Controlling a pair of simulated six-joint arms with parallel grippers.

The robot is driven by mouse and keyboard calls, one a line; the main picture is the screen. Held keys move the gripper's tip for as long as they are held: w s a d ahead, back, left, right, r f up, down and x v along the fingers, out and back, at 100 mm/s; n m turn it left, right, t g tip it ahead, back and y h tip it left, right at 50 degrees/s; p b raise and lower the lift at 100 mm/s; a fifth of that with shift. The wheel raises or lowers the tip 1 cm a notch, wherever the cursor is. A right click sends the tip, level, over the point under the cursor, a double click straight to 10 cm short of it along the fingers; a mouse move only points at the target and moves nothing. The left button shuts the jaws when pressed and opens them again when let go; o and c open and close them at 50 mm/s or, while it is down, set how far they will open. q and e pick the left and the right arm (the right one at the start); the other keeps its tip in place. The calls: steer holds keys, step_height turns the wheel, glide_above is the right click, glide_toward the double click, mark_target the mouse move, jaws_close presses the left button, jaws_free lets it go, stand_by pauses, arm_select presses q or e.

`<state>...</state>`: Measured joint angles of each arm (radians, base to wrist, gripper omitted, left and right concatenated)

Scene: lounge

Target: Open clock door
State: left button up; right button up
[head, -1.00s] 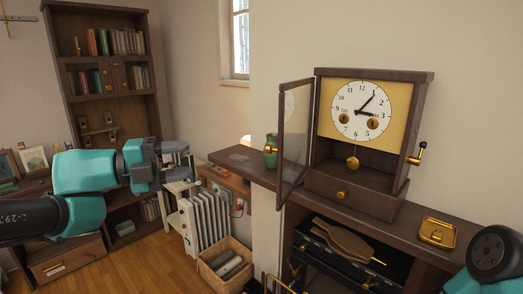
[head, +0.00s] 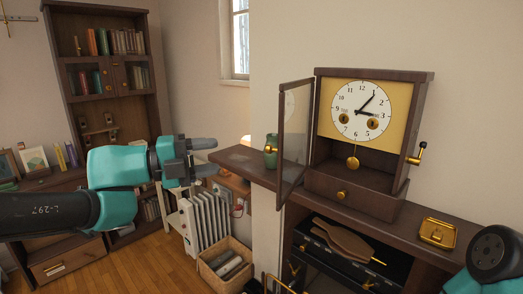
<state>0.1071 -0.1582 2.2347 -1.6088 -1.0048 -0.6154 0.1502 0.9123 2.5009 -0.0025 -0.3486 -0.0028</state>
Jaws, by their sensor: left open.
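The clock (head: 320,183) is a dark wooden case with a white dial, a gold face panel and a pendulum. It stands on a wooden shelf. Its glass-paned door (head: 294,143) is swung wide open on the left side, and its small gold knob shows on the door's left edge. My left gripper (head: 212,157) is to the left of the door, clear of it, with its jaws apart and nothing between them. Part of my right arm shows at the lower right edge, but its gripper is out of view.
A green vase (head: 271,150) stands on the shelf behind the door. A gold tray (head: 437,233) sits on the shelf to the clock's right. A crank (head: 418,153) juts from the clock's right side. Below are a white radiator (head: 205,222) and a box (head: 225,264).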

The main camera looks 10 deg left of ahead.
arm_select(q)
steer(key=x, duration=1.1)
steer(key=shift+w+d, duration=0.2)
steer(key=shift+d, duration=0.15)
steer(key=shift+c, duration=0.4)
jaws_close()
